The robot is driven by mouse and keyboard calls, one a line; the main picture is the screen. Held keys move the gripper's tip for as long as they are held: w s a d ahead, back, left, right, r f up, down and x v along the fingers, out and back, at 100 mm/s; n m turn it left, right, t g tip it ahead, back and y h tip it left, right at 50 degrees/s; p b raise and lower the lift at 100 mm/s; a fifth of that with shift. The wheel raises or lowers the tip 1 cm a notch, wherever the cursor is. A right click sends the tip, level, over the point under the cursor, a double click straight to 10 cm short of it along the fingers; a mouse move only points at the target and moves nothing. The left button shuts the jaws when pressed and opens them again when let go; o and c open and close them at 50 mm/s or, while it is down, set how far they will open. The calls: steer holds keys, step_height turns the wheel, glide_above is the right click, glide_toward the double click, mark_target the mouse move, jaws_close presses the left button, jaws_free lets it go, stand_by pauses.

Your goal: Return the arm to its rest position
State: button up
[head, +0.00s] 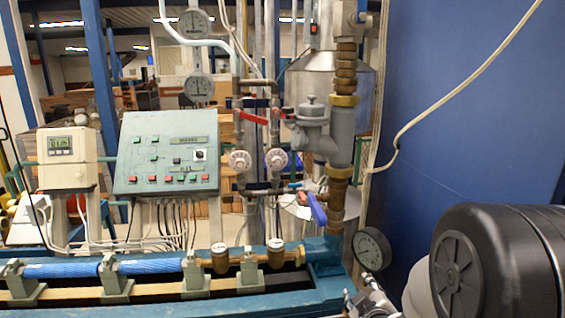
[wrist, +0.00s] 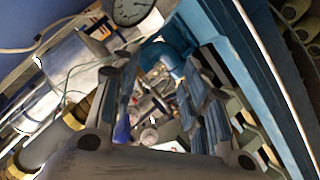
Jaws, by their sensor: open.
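My arm fills the lower right of the head view as a large dark joint housing. My gripper (wrist: 165,75) shows in the wrist view with two dark fingers spread apart and nothing between them. In the head view only a grey metal piece, likely part of my wrist or gripper, shows at the bottom edge, just below the round gauge (head: 372,249). The bench's blue frame (head: 325,255) and pipework lie beyond the fingers. The blue valve handle (head: 317,209) also shows between the fingers in the wrist view (wrist: 122,130). The rest of the arm is out of view.
A green control box (head: 167,152) and a meter display (head: 60,147) stand at left. Red-handled valves (head: 252,118) and a brass-and-grey vertical pipe (head: 341,140) stand mid-bench. A blue wall (head: 460,110) with a hanging cable (head: 440,100) is on the right.

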steer(key=s+a+r+m+g+p, duration=0.1)
steer(key=s+a+r+m+g, duration=0.25)
steer(key=s+r, duration=0.7)
steer(key=s+a+r+m+g+y, duration=0.1)
steer(key=s+m+g, duration=0.3)
steer(key=s, duration=1.7)
steer(key=shift+r+g, duration=0.2)
steer(key=shift+g, duration=0.25)
steer(key=shift+a, duration=0.1)
